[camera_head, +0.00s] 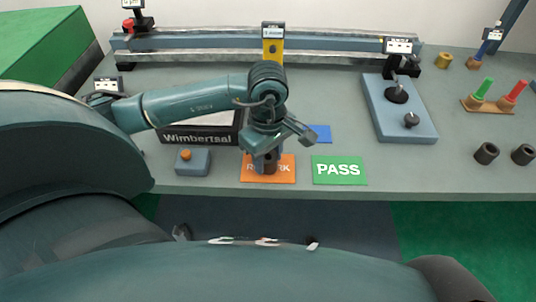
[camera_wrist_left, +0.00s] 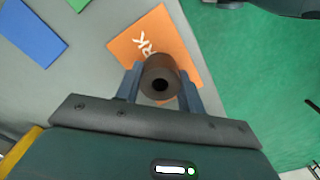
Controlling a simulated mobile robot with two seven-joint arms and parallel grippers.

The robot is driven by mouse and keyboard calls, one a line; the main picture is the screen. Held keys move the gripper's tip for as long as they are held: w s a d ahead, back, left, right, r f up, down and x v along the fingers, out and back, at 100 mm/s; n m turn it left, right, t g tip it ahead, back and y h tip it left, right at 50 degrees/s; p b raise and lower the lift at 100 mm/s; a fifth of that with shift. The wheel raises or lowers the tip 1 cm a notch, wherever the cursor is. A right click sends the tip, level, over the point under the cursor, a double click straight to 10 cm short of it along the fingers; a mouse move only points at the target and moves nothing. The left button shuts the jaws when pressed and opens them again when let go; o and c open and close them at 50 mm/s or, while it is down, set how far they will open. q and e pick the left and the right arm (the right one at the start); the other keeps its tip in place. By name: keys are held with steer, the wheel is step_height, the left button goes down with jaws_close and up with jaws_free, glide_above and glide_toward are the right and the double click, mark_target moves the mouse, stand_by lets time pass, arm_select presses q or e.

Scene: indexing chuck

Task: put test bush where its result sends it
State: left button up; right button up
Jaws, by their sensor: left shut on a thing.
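The test bush is a dark brown hollow cylinder; it shows in the left wrist view (camera_wrist_left: 161,78) and low in the head view (camera_head: 271,163). My left gripper (camera_head: 268,160) is shut on it, with one finger on each side in the left wrist view (camera_wrist_left: 160,88). The bush is over the orange REWORK card (camera_head: 286,172), whose lettering is partly covered. I cannot tell whether it touches the card. The green PASS card (camera_head: 340,171) lies just to the right and is empty. My right gripper is not in view.
A box marked Wimbertsal (camera_head: 197,138) and a grey block with an orange button (camera_head: 193,163) stand left. A blue card (camera_head: 319,133) lies behind. A blue-grey fixture plate (camera_head: 398,118) and two dark bushes (camera_head: 486,153) are right. A long rail (camera_head: 200,60) runs along the back.

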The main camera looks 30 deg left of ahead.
arm_select(q)
steer(key=shift+f, duration=0.15)
steer(key=o, duration=1.2)
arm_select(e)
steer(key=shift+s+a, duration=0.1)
arm_select(q)
steer(key=shift+r, duration=0.45)
step_height(320, 180, up, 12)
steer(key=shift+f+b, duration=0.25)
steer(key=shift+b, duration=0.2)
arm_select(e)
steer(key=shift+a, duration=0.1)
